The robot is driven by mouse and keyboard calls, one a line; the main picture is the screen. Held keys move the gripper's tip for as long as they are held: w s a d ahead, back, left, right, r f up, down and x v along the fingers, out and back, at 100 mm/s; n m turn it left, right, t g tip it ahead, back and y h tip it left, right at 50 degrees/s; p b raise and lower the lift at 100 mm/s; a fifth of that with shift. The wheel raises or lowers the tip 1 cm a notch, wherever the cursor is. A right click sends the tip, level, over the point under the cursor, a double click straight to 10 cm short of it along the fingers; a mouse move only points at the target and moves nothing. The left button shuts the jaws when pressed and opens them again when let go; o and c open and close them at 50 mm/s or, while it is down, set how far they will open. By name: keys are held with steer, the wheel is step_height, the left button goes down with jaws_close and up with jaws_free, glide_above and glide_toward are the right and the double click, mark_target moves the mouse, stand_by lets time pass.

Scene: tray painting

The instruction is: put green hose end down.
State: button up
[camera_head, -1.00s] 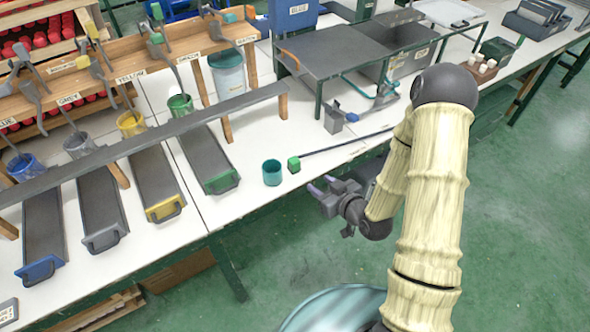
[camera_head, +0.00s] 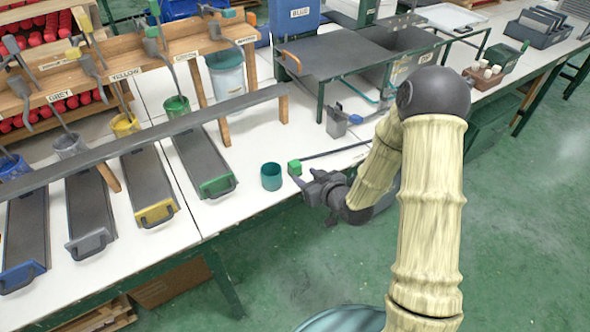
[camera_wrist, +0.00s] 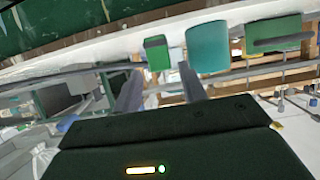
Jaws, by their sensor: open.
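The green hose end (camera_head: 294,167) is a small green block on a thin dark hose (camera_head: 335,152) that runs right across the white table. It lies near the table's front edge, just right of a teal cup (camera_head: 271,177). My gripper (camera_head: 309,187) is open and empty at the front edge, close to the hose end and slightly to its right. In the wrist view, which is turned over, the green hose end (camera_wrist: 157,52) shows beyond and between my fingertips (camera_wrist: 160,80), apart from them. The teal cup (camera_wrist: 207,47) stands beside it there.
A tray with a green end (camera_head: 217,186) slopes down left of the cup, with yellow, grey and blue ones further left. A small grey container (camera_head: 336,124) stands behind the hose. A dark raised surface (camera_head: 335,52) is at the back. Bare white table lies left of the cup.

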mark_target(298, 168)
steer(key=x, duration=0.2)
steer(key=shift+w+a+f, duration=0.1)
steer(key=shift+w+a, duration=0.1)
steer(key=shift+w, duration=0.05)
steer(key=shift+r+p+x, duration=0.15)
steer(key=shift+x, duration=1.1)
steer(key=shift+r+p+x, duration=0.15)
steer(key=shift+x, duration=1.15)
steer(key=shift+w, duration=0.1)
steer(key=shift+d, duration=0.1)
steer(key=c, duration=0.8)
steer(key=shift+c, duration=0.2)
steer(key=shift+r, duration=0.1)
